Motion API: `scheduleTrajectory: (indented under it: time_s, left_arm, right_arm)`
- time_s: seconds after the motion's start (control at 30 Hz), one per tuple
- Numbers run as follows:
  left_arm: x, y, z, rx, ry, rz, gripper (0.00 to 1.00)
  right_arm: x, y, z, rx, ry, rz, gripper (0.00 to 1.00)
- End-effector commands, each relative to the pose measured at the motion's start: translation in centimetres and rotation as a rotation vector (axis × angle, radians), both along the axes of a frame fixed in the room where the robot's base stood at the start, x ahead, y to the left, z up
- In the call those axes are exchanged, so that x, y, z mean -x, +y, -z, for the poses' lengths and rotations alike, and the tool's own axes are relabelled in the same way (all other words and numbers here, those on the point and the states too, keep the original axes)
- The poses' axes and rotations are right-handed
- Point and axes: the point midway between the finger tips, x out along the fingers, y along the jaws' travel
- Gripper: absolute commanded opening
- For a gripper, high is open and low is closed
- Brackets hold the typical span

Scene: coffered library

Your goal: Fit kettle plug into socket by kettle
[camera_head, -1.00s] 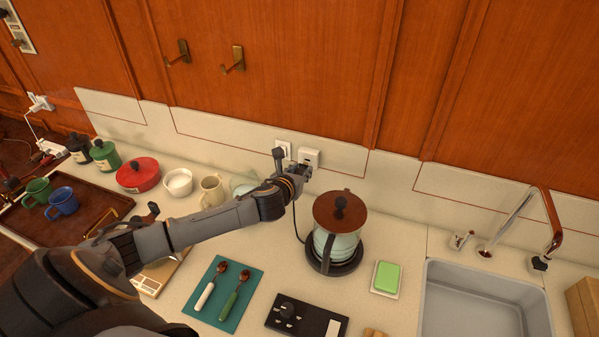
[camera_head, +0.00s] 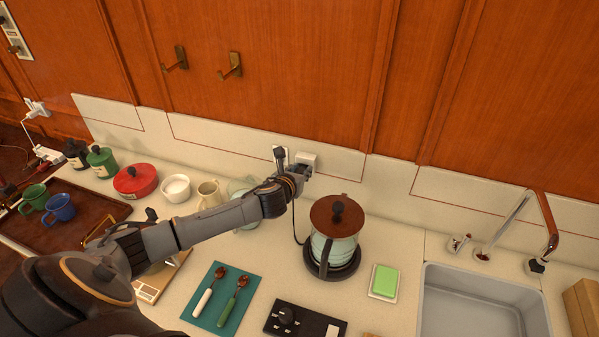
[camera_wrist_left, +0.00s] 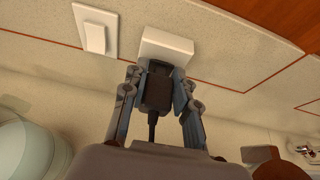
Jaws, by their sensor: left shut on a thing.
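The kettle (camera_head: 333,240), pale green glass with a brown lid, stands on its dark round base on the counter. My left gripper (camera_head: 302,171) is at the wall behind it, shut on the black kettle plug (camera_wrist_left: 157,92). The plug's cord hangs down toward the kettle base. The white socket (camera_wrist_left: 165,49) is straight ahead of the plug in the left wrist view, and the plug's front end meets its lower face. Whether the pins are inside is hidden. The socket also shows in the head view (camera_head: 307,158). My right gripper is not in view.
A white switch plate (camera_wrist_left: 95,32) sits left of the socket. A pale green glass vessel (camera_head: 240,187) and a cream mug (camera_head: 209,193) stand under my left arm. A soap dish (camera_head: 384,282) and sink (camera_head: 470,300) lie right of the kettle.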

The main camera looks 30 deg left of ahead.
Motion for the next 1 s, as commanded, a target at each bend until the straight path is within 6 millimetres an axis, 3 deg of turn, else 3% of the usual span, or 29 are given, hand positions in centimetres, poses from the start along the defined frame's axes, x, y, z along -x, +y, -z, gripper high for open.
scheduleTrajectory:
  time_s: [0.1,0.13,0.23,0.67,1.0]
  left_arm:
    - [-0.3,0.0,-0.1,0.000,-0.002,0.000,0.00]
    - [-0.3,0.0,-0.1,0.000,-0.001,0.001,0.35]
    - [-0.3,0.0,-0.1,0.001,-0.001,0.001,0.55]
    - [0.3,-0.1,-0.3,0.000,-0.001,0.001,0.55]
    - [5.3,-1.3,-2.3,-0.001,0.000,0.004,0.55]
  right_arm:
    - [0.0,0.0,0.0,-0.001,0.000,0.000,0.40]
    - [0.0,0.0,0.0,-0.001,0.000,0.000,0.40]
    - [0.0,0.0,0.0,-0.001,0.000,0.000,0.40]
    - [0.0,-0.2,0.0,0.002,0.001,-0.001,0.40]
    - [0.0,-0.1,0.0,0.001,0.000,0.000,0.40]
